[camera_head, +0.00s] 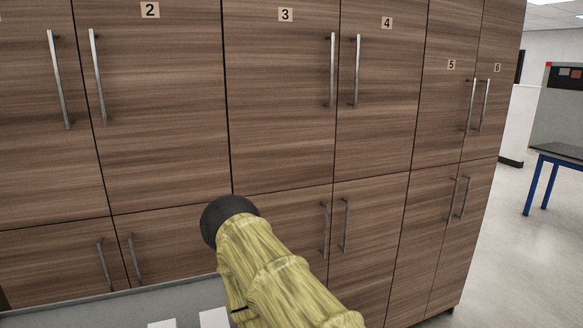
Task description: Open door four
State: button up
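Door four (382,100) is an upper brown wood-grain cabinet door with a small "4" label near its top. It looks shut, flush with its neighbours. Its vertical silver bar handle (356,72) is at its left edge, beside the handle of door three (280,110). Part of my arm, yellowish with a dark rounded end, shows at the bottom centre, in front of the lower doors and apart from door four in the picture. My gripper is not seen in this view.
Door two (160,110) is to the left, doors five (442,100) and six (489,120) to the right, all shut. Unnumbered lower doors sit beneath. Open floor (515,250) and a blue-legged table (550,170) are at the right.

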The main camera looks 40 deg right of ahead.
aim_at(381, 43)
jog(key=z, duration=1.65)
jog(key=k, duration=0.4)
jog(key=u, duration=0.75)
jog(key=i, duration=0.95)
jog(key=z, duration=0.25)
